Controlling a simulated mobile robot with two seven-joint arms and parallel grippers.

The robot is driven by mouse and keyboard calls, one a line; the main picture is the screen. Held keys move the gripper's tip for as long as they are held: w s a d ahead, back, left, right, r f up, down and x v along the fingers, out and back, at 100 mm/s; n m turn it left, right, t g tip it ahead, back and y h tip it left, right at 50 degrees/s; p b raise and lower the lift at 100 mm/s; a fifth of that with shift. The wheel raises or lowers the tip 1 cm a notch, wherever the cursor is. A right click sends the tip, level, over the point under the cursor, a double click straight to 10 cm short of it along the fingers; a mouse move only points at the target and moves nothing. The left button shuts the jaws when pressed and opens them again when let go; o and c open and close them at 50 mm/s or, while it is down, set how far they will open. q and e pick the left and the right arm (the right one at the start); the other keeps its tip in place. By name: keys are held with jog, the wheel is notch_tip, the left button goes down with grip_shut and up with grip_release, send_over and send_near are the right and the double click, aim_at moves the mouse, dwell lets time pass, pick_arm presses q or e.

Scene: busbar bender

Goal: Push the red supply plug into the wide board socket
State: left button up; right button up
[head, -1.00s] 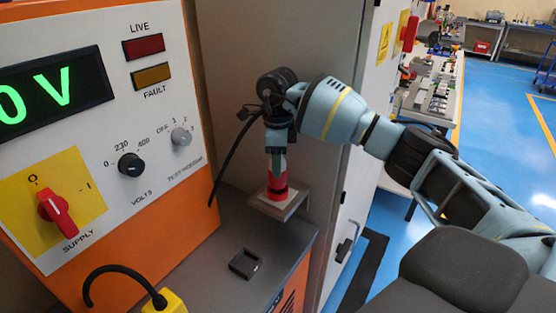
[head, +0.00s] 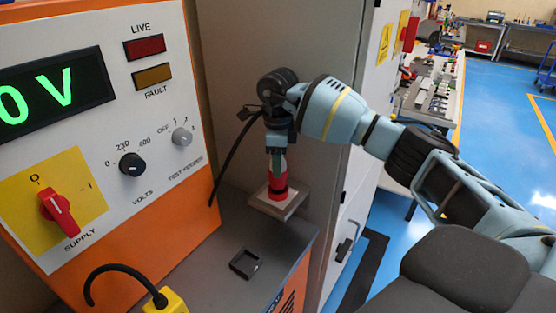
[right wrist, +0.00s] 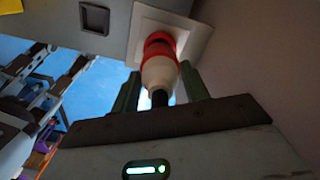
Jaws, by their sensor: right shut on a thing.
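The red supply plug (head: 278,190) has a red front and a cream body, which shows between my fingers in the right wrist view (right wrist: 160,70). My right gripper (head: 277,158) is shut on it from above; it also shows in the right wrist view (right wrist: 160,84). The plug's red end meets the wide board socket, a pale square plate (head: 290,206) at the back of the grey ledge, also in the right wrist view (right wrist: 192,40). The plug hides the opening, so I cannot tell how deep it sits. My left gripper is not in view.
A small dark square socket (head: 245,263) lies on the grey ledge. The orange panel with the red supply switch (head: 58,212) stands at the left. A yellow plug (head: 165,302) with a black cable is at the bottom left. A grey cabinet wall stands close behind my gripper.

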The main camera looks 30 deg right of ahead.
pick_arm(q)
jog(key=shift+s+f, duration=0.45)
pick_arm(e)
jog(key=shift+f, duration=1.75)
jog(key=o, duration=1.2)
jog(key=shift+c, duration=0.2)
pick_arm(q)
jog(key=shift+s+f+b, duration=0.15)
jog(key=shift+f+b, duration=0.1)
jog(key=shift+b, duration=0.2)
pick_arm(e)
jog(key=shift+r, duration=3.95)
jog(key=shift+f, duration=0.1)
